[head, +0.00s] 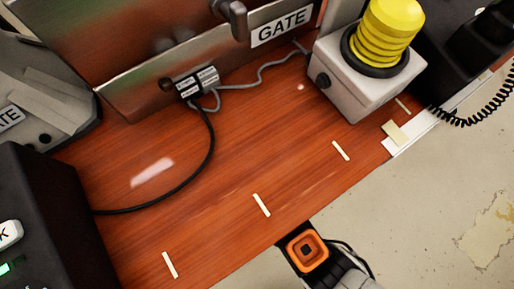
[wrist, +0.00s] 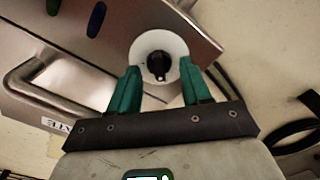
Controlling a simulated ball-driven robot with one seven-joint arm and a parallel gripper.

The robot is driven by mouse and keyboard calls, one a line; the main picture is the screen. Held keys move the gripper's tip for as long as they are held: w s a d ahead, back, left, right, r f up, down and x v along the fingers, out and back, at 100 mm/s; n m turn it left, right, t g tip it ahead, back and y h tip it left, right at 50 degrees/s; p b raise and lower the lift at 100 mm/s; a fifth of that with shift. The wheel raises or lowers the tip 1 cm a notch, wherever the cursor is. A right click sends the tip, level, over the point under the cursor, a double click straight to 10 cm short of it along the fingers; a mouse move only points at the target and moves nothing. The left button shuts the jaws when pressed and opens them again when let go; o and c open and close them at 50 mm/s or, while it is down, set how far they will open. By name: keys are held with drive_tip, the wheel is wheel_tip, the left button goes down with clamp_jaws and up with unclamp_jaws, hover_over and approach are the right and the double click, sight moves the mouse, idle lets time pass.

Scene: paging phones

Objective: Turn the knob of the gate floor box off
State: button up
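In the wrist view, a black knob (wrist: 158,65) sits on a round white disc (wrist: 141,50) on a brushed-metal box (wrist: 60,50). The knob's grip stands roughly upright in the picture. My gripper (wrist: 160,68) is open, with one green finger on each side of the knob and gaps between. I cannot tell how far the fingertips are from the panel. In the head view, a metal box (head: 150,50) with a GATE label (head: 283,25) stands at the top; its knob does not show. The gripper does not show clearly there.
A metal handle (wrist: 45,85) and a blue oval (wrist: 96,19) lie left of the knob in the wrist view. In the head view, a yellow beacon (head: 388,25) tops a pale box (head: 360,85). Cables cross the wooden surface (head: 240,150), whose front is clear.

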drive_tip(key=shift+o, duration=0.3)
wheel_tip(320, 180, up, 11)
drive_tip(key=p, duration=0.6)
drive_tip(key=shift+f, duration=0.1)
idle(0.3)
